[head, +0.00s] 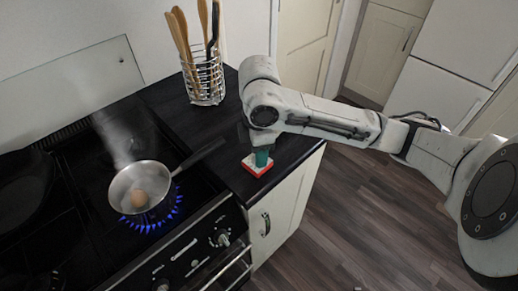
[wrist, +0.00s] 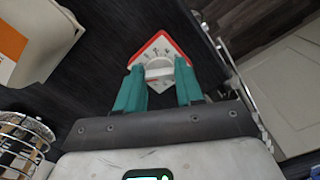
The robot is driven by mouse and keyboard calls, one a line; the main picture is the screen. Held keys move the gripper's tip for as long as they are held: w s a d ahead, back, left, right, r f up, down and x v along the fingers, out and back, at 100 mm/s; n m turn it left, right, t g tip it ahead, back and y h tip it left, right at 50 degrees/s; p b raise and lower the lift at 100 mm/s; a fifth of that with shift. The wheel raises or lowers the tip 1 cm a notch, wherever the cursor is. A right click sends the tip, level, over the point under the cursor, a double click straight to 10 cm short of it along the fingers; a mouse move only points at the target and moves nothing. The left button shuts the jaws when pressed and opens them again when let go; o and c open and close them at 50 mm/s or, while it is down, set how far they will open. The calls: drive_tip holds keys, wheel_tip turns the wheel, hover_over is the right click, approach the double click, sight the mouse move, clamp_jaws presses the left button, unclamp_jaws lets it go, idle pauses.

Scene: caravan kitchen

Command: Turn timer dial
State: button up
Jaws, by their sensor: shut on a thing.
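The timer (head: 258,166) is a small square block with a white top and red edge, on the dark counter near its front corner. In the wrist view its white face (wrist: 159,52) shows dark marks and a round pale dial (wrist: 159,70) in the middle. My gripper (head: 262,158) points down onto the timer. In the wrist view its two teal fingers (wrist: 158,86) stand on either side of the dial, shut on it. The fingers hide the dial's left and right sides.
A pan (head: 142,188) with an egg steams on a lit blue burner left of the timer, its handle reaching toward my gripper. A wire utensil holder (head: 205,80) stands at the back. The counter around the timer is mostly clear.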

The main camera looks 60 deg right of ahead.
idle(0.4)
drive_tip(key=o, duration=1.1)
drive_tip(key=shift+c, duration=0.2)
wheel_tip(320, 180, up, 11)
drive_tip(key=p, duration=0.1)
drive_tip(key=shift+f, duration=0.1)
